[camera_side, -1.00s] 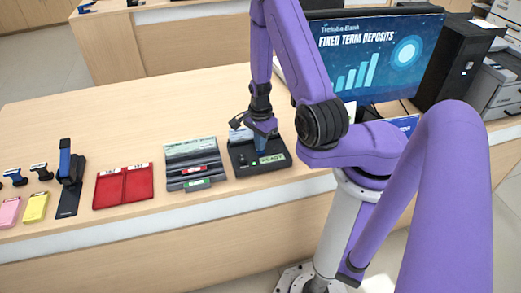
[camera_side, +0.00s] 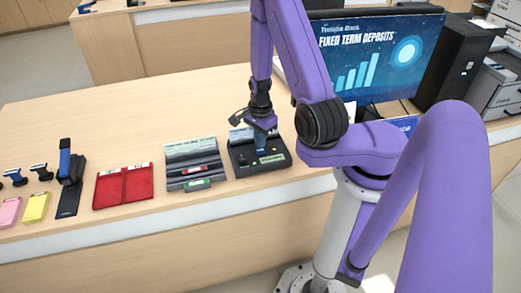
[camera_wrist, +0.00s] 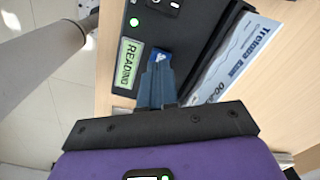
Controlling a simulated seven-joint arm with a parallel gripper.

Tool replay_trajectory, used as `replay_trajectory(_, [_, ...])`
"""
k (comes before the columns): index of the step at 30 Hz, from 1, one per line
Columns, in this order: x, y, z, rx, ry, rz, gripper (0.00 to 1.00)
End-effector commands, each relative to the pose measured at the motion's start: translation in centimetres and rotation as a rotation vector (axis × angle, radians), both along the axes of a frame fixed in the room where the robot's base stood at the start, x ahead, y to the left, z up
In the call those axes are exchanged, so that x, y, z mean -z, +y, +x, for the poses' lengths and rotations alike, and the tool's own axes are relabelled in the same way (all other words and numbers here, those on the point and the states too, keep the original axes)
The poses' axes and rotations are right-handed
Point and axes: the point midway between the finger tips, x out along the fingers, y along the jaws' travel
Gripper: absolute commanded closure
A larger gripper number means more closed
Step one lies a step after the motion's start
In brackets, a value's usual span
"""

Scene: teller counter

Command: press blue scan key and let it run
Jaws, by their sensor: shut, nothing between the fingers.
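The black scanner (camera_side: 244,166) sits on the counter below my gripper (camera_side: 260,150). Its screen (camera_wrist: 130,63) reads READING in the wrist view, and a small green light (camera_wrist: 134,22) is lit beside it. The blue scan key (camera_wrist: 159,56), with a white mark, shows partly just past my fingertips. My gripper (camera_wrist: 157,68) is shut and empty, with its tips at the key's near edge in the wrist view. In the side view the tips appear slightly above the scanner. I cannot tell whether they touch the key.
A printed Tremissa Bank slip (camera_wrist: 236,65) lies along the scanner's back. To the left are a grey slotted holder (camera_side: 191,167), a red folder (camera_side: 123,187) and a dark stand with a blue part (camera_side: 70,178). A monitor (camera_side: 375,55) stands at the back right.

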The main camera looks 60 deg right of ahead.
Motion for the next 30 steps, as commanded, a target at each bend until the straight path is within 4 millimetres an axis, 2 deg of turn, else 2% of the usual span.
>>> replay_trajectory(30, [-6.8, 0.0, 0.0, 0.0, -0.001, 0.0, 1.0])
